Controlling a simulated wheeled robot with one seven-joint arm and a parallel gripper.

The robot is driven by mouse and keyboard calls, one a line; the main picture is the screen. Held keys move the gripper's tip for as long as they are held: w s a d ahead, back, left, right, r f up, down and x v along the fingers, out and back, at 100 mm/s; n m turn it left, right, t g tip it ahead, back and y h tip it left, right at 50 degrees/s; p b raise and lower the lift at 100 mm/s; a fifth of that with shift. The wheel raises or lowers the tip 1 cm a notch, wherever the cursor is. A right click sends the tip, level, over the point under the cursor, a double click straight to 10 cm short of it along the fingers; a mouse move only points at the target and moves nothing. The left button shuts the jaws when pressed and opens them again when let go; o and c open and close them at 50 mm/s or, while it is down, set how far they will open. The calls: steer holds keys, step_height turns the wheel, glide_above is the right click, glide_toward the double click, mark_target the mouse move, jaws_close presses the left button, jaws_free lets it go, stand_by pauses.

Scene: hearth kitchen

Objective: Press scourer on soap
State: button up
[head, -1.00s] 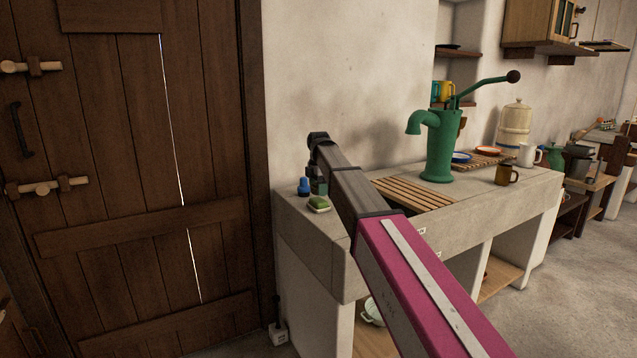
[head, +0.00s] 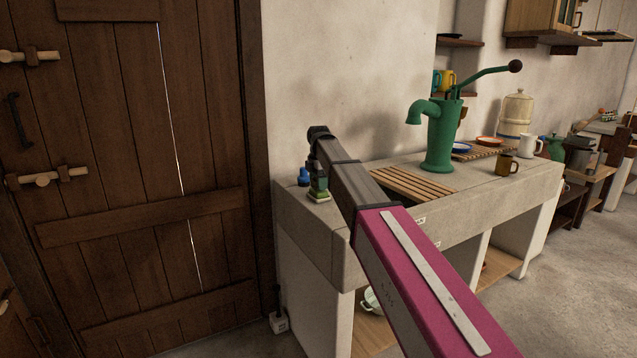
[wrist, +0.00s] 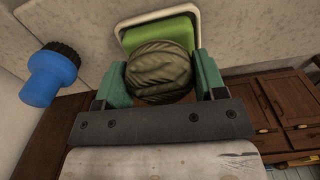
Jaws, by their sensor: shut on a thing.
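The scourer (wrist: 160,72) is a round, coiled olive-grey pad. My gripper (wrist: 158,82), with green fingers, is shut on it, one finger at each side. The soap (wrist: 160,36) is a green block in a pale dish (wrist: 126,24), partly hidden behind the scourer in the wrist view. In the head view, my gripper (head: 318,183) points down over the soap dish (head: 319,198) at the left end of the counter. The scourer is hard to make out there. I cannot tell whether it touches the soap.
The stone counter (head: 400,220) bears a slatted wooden rack (head: 415,186) and a green hand pump (head: 441,135). A wall stands behind.

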steer(key=shift+f, duration=0.55)
stand_by(1.4)
steer(key=shift+r, duration=0.1)
steer(key=shift+r, duration=3.45)
